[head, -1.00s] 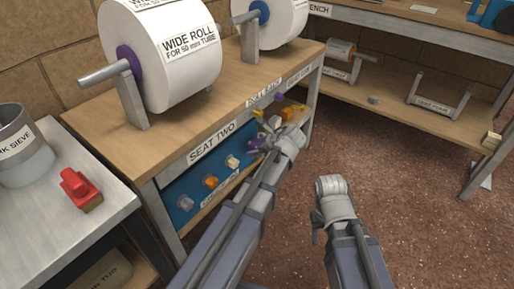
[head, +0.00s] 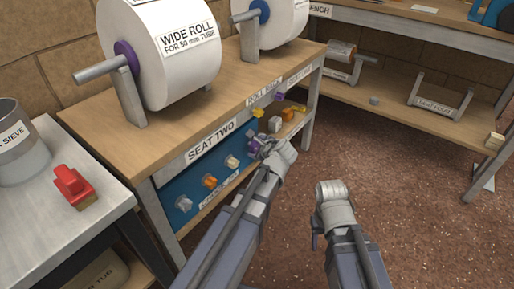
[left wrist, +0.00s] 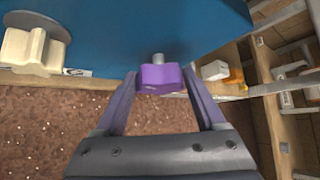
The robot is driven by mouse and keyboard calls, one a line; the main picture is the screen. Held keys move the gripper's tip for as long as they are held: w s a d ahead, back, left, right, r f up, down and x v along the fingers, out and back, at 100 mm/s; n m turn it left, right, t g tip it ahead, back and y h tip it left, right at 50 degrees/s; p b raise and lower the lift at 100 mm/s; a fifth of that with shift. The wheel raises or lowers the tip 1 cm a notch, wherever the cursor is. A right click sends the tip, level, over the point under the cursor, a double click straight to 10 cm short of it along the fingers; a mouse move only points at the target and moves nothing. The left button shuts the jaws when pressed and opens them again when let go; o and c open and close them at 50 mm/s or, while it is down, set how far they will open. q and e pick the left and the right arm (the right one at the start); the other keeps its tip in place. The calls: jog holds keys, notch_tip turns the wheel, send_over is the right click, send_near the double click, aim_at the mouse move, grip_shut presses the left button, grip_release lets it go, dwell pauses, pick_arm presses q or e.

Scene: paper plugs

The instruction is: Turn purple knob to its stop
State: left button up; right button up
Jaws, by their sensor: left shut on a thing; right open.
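The purple knob (left wrist: 160,77) sits on a short grey shaft on the blue panel (left wrist: 120,30), seen in the left wrist view. My left gripper (left wrist: 161,84) is shut on it, one finger at each side. In the head view my left gripper (head: 262,148) is at the right end of the blue panel (head: 181,219) and partly hides the purple knob (head: 254,146). My right gripper (head: 317,232) is open and empty, low over the floor, with its fingers mostly hidden behind the wrist.
A grey knob (head: 183,204), an orange knob (head: 210,181) and a cream knob (head: 232,162) line the panel under the SEAT TWO label. Small blocks, one orange (head: 288,115), lie on the shelf beyond. Paper rolls stand above.

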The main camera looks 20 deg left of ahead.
aim_at(257, 147)
pick_arm(q)
jog(key=o, duration=1.3)
jog(key=shift+r, duration=0.1)
jog(key=p+v, duration=0.4)
jog(key=v, duration=0.2)
jog(key=shift+s+r, duration=0.1)
jog(key=shift+v, duration=0.8)
